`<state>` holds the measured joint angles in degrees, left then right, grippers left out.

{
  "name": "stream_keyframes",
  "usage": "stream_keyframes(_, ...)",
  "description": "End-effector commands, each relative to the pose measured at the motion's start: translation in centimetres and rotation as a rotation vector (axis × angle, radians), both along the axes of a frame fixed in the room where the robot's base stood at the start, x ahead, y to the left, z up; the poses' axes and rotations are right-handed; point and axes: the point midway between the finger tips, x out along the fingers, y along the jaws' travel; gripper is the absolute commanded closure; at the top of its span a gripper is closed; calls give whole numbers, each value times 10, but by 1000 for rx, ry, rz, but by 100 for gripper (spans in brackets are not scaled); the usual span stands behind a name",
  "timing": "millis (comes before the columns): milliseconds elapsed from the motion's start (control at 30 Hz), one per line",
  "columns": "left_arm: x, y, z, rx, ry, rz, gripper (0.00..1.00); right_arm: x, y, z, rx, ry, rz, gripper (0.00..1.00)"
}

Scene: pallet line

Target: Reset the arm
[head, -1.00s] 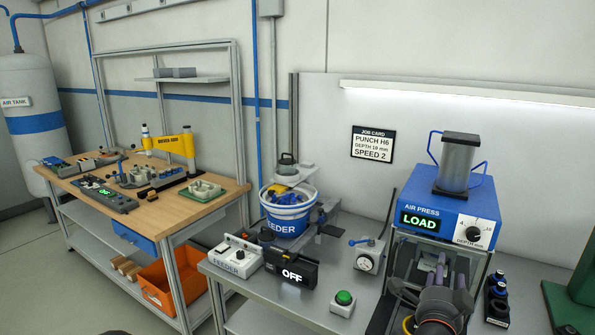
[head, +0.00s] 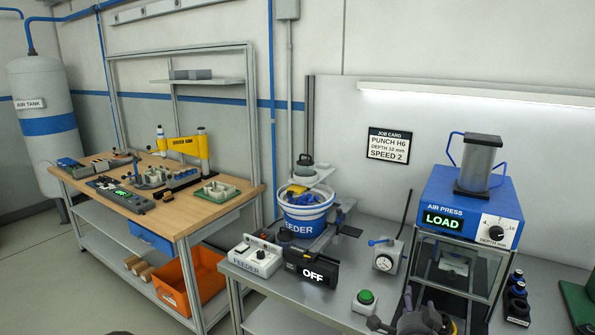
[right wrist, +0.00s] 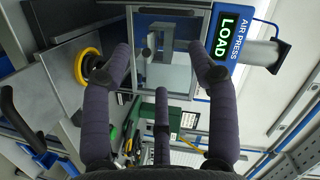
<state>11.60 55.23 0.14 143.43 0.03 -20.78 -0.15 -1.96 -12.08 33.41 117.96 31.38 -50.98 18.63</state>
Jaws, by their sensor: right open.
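My right gripper (head: 420,318) is low in the head view, in front of the air press (head: 470,207), and partly cut off by the bottom edge. In the right wrist view its dark padded fingers (right wrist: 161,68) are spread wide with nothing between them. The press, whose display reads LOAD, also shows in that view (right wrist: 232,42), beyond the fingers and apart from them. My left gripper is not in view.
A yellow-ringed black part (right wrist: 88,66) is close to the fingers.

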Motion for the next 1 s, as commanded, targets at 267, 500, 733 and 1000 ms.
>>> stream_keyframes(267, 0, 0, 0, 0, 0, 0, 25, -2, 46, -132, -92, 323, 220, 41)
stream_keyframes(500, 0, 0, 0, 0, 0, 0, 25, -42, 87, -248, -143, 606, 449, 41)
stream_keyframes(733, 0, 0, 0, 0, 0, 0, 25, -111, 126, -344, -153, 860, 693, 41)
stream_keyframes(1000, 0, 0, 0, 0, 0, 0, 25, -214, 167, -421, -119, 1105, 990, 41)
